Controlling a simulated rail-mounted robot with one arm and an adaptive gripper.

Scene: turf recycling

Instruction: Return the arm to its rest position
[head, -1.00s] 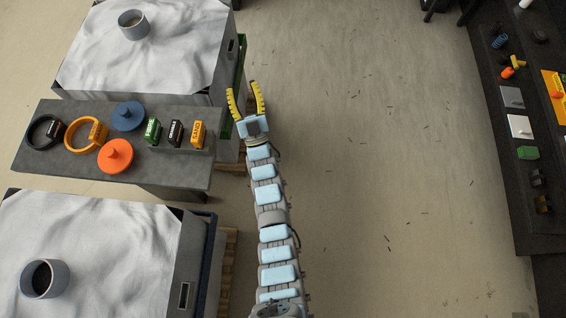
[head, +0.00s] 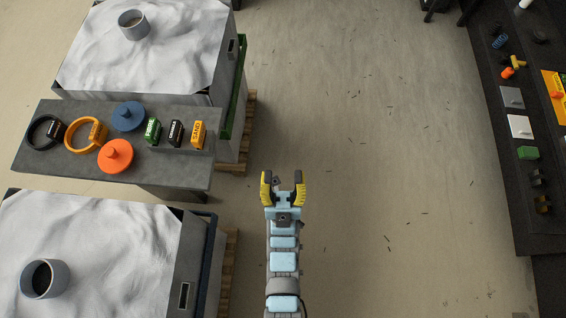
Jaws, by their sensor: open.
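My gripper (head: 283,183) is in the middle of the head view, over the open floor. Its two yellow fingers are spread apart and point up the picture, with nothing between them. The blue and grey arm behind it runs straight down to the bottom edge. The gripper is to the right of the grey side table and touches nothing that I can see.
The grey table (head: 60,163) at left holds an orange lid (head: 116,157), a blue lid (head: 128,116), two rings and several labelled blocks. White-covered bins (head: 150,80) stand above and below it. A dark bench (head: 510,200) with small parts is at right. The floor (head: 390,140) between is clear except for scattered bits.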

